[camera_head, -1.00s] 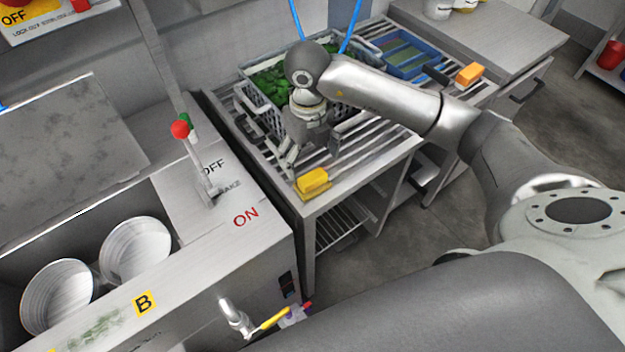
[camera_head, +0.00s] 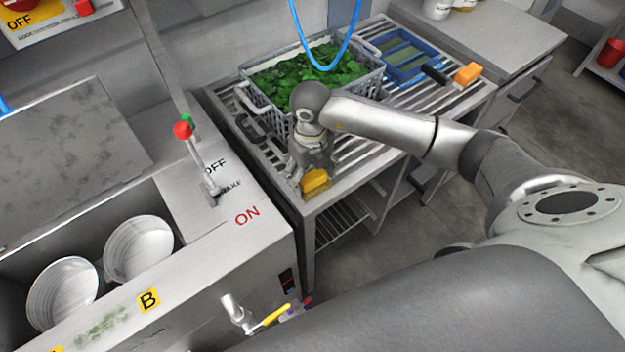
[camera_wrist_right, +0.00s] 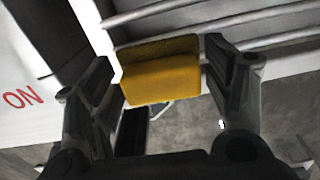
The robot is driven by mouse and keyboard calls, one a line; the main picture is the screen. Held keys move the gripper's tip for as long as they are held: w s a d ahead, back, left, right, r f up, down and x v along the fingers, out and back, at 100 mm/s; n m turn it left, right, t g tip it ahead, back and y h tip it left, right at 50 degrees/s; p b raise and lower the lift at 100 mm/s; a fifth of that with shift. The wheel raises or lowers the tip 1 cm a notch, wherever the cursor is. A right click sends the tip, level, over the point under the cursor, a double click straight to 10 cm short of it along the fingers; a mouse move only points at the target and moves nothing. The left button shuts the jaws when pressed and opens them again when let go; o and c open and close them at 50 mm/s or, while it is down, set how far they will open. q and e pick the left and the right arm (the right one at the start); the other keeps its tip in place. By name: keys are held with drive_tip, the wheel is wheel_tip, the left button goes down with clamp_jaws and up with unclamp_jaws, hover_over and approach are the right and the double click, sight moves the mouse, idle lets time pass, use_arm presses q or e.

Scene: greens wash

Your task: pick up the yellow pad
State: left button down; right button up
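The yellow pad (camera_head: 316,180) is a small block at the near left corner of the slatted metal rack table (camera_head: 350,172). In the right wrist view the yellow pad (camera_wrist_right: 160,72) lies between the two fingers of my right gripper (camera_wrist_right: 160,75). The fingers are spread, with a small gap on each side of the pad. In the head view my right gripper (camera_head: 312,175) reaches down over the pad and hides part of it. My left gripper is not in view.
A grey crate of greens (camera_head: 262,100) stands behind my right gripper, with a blue hose above it. A blue tray (camera_head: 400,68) and an orange block (camera_head: 468,74) lie farther right. A steel washer (camera_head: 200,285) with white bowls (camera_head: 138,247) stands at the left.

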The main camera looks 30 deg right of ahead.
drive_tip(key=c, duration=0.6)
drive_tip(key=shift+c, duration=0.3)
drive_tip(key=shift+r, duration=0.1)
drive_tip(key=shift+r, duration=0.5)
drive_tip(key=s+a+r+b, duration=0.2)
drive_tip(key=s+a+r, duration=0.6)
drive_tip(key=a+r, duration=0.3)
drive_tip(key=shift+s+r, duration=0.35)
drive_tip(key=shift+r, duration=0.1)
